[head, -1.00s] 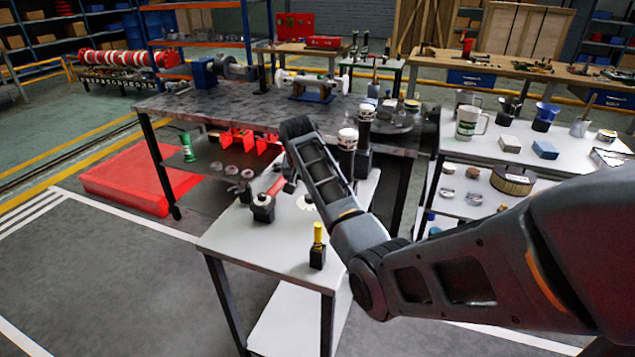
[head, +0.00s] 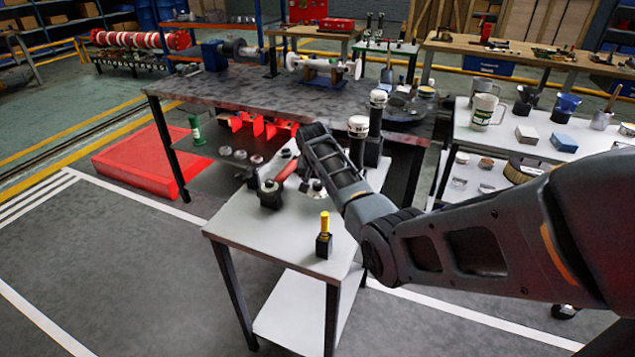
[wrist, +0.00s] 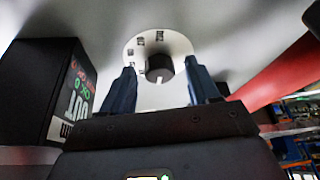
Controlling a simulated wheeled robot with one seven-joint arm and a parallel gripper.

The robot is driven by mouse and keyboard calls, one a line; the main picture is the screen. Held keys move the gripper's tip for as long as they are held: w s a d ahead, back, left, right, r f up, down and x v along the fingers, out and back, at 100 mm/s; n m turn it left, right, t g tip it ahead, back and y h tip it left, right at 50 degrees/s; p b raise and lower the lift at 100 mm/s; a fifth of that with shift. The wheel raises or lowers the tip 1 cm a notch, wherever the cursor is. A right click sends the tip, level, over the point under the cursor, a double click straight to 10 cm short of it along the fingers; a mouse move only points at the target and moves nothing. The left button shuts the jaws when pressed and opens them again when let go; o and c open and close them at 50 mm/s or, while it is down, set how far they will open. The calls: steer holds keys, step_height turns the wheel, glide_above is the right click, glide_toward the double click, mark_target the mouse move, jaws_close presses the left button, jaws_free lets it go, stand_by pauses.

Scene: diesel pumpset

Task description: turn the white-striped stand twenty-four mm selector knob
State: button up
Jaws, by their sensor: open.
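A dark selector knob (wrist: 159,68) stands on a round white dial plate (wrist: 133,50) with small dark printed marks, in the wrist view. My gripper (wrist: 160,72) is open, with one blue-grey finger on each side of the knob. Gaps show between the fingers and the knob; I cannot tell how far down the fingers reach along it. In the head view a white disc (head: 316,186), seemingly the dial, shows on the small white table (head: 285,240), partly behind my arm. My gripper's fingers are hidden there. The twenty-four mm marking and the white stripes cannot be made out.
A black block with printed letters (wrist: 65,90) stands close left of my gripper. A red lever (wrist: 275,78) slants close on the right. A yellow-topped black stand (head: 324,238) is at the table's front. White-capped posts (head: 358,127) rise behind my arm.

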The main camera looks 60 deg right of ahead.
steer(key=c, duration=1)
steer(key=shift+c, duration=0.2)
